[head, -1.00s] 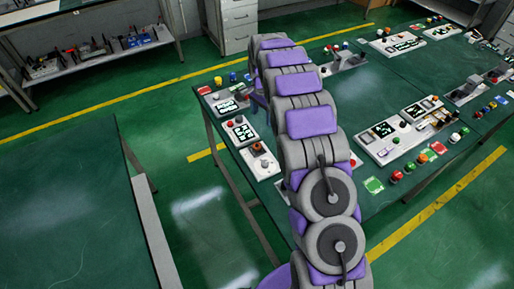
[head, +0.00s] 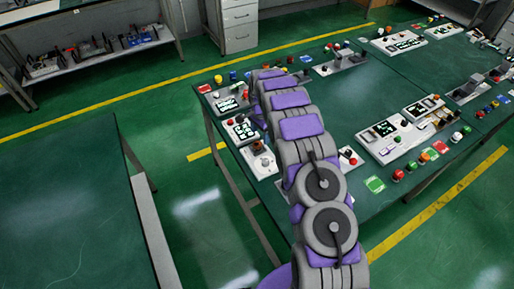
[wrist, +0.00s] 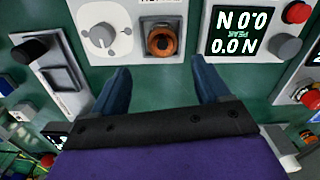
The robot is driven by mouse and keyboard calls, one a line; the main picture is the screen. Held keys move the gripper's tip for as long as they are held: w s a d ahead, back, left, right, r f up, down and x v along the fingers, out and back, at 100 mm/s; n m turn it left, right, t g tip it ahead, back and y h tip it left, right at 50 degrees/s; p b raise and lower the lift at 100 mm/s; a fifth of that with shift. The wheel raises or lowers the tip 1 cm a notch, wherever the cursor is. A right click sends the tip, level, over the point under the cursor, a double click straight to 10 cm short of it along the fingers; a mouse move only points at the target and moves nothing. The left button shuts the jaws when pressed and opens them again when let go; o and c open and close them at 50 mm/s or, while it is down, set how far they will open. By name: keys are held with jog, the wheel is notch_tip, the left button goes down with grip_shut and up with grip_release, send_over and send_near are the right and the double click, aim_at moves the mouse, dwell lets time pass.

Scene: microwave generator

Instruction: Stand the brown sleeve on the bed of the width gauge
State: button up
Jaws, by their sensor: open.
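A brown ring-shaped piece, likely the brown sleeve (wrist: 162,40), sits in a dark square holder on a white panel in the wrist view. In the head view the sleeve (head: 257,147) shows small at the near left of the table. My gripper (wrist: 162,84) is open and empty. Its two blue fingers point toward the sleeve's panel, with the sleeve beyond the gap between the fingertips, apart from both. In the head view my arm hides the gripper. I cannot tell which device is the width gauge; one with a raised grey block (head: 350,58) stands at the back.
A display panel (wrist: 239,32) stands to the right of the sleeve's panel, with a grey dial (wrist: 101,36) to the left of the sleeve. More panels (head: 409,130) and several coloured buttons crowd the table (head: 345,95). An empty green table (head: 60,205) is at left.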

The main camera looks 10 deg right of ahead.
aim_at(257, 144)
jog(key=f, duration=0.3)
jog(key=a+f+b, duration=0.1)
jog(key=f, duration=0.2)
jog(key=shift+a+f, duration=0.1)
jog(key=shift+f, duration=0.05)
jog(key=c, duration=1.3)
jog(key=shift+o, duration=0.2)
